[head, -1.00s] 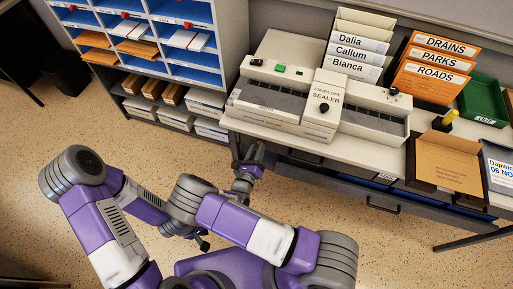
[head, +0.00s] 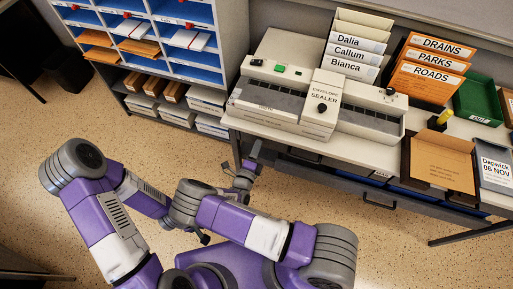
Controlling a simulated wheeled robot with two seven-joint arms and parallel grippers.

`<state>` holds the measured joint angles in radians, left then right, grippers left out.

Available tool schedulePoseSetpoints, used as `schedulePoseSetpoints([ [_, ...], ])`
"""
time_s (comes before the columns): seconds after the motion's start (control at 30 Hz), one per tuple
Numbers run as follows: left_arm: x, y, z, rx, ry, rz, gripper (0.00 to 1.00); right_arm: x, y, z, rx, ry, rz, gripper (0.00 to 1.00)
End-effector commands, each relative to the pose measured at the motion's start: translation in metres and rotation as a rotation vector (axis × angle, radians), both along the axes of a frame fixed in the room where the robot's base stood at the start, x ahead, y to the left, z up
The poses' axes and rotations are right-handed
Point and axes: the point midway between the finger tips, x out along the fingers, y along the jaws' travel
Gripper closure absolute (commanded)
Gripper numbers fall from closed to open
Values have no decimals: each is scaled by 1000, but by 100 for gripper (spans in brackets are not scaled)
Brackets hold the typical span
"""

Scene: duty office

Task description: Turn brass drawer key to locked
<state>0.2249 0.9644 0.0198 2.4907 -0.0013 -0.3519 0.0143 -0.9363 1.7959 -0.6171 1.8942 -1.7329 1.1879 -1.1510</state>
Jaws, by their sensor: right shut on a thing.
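My right gripper (head: 254,150) is at the front left corner of the desk (head: 350,150), just below the desk's edge and near the front of the drawer unit (head: 300,158). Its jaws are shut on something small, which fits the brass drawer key. The key and its lock cannot be made out, as the gripper covers that spot and the detail is tiny. My left arm is folded on the left over the floor. Its gripper (head: 205,238) shows only as a small dark end behind the right arm, and its jaws cannot be read.
An envelope sealer (head: 321,104) stands on the desk above the gripper. A drawer handle (head: 380,203) sticks out to the right. A blue pigeonhole shelf (head: 190,72) stands at the left. The speckled floor (head: 130,135) between shelf and arms is clear.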

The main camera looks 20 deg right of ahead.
Motion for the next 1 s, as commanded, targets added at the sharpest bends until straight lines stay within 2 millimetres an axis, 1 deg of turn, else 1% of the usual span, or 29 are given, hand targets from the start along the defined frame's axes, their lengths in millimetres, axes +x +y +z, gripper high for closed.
schedulePoseSetpoints([
  [0.3,0,0,2,0,0,0,57,0,0,0,-96,66,-1,99],
  [0.83,0,0,3,0,0,0,57,0,-1,0,-114,77,-1,98],
  [0.87,0,0,3,0,0,0,57,0,-1,0,-114,77,-1,65],
  [1.0,0,0,3,0,0,0,57,0,0,0,-113,77,-1,44],
])
